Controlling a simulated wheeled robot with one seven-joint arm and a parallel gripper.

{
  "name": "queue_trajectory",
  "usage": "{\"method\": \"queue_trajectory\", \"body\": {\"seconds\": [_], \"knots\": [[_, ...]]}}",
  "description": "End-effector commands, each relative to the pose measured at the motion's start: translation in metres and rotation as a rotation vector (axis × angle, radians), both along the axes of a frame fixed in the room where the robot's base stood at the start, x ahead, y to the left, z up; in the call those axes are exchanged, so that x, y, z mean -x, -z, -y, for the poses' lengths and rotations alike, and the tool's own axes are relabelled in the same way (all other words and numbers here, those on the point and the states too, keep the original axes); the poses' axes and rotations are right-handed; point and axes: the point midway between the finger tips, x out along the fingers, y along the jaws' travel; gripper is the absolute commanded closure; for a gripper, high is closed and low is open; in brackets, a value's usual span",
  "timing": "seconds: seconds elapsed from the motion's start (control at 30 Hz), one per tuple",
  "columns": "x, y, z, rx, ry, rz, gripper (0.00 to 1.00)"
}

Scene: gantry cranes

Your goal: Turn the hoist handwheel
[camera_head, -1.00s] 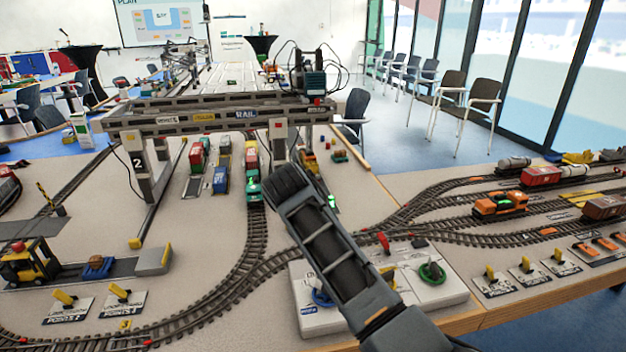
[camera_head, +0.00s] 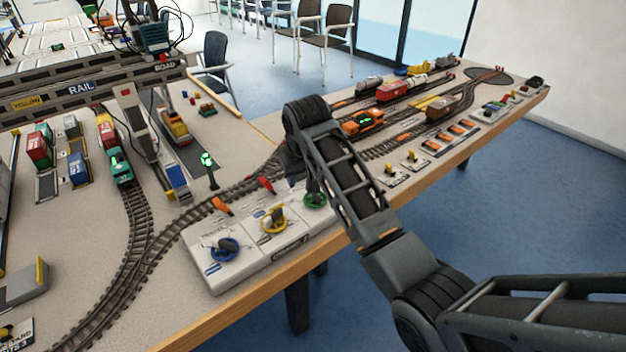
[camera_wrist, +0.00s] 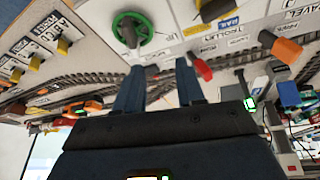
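A white control panel (camera_head: 213,273) at the table's front edge carries three handwheels: blue (camera_head: 222,249), yellow (camera_head: 272,220) and green (camera_head: 315,199). The green one is at the right end, partly hidden by my arm in the head view; I cannot read its label. In the wrist view the green handwheel (camera_wrist: 133,30) is whole, with spokes and a grey hub, beyond my fingertips and a little to their left. My gripper (camera_wrist: 160,68) is open and empty, its two fingers apart and not around the wheel. In the head view my gripper (camera_head: 290,163) is mostly dark and hidden behind my arm.
A signal with a green light (camera_head: 207,160) and railway track (camera_head: 141,230) lie beyond. The gantry crane (camera_head: 85,88) spans the left. Small yellow-handled switches (camera_head: 391,170) line the table edge at right.

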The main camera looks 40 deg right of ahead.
Motion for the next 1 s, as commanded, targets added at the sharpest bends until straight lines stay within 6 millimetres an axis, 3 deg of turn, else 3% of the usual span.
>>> {"method": "queue_trajectory", "body": {"seconds": [0.07,0.2,0.7,1.0], "knots": [[0.016,-0.005,0.024,-0.036,0.036,0.016,0.62],[0.026,-0.004,0.038,-0.063,0.056,0.031,0.62],[0.002,0.057,0.046,-0.064,0.055,0.029,0.62],[-0.002,0.067,0.047,-0.063,0.056,0.032,0.62]]}}
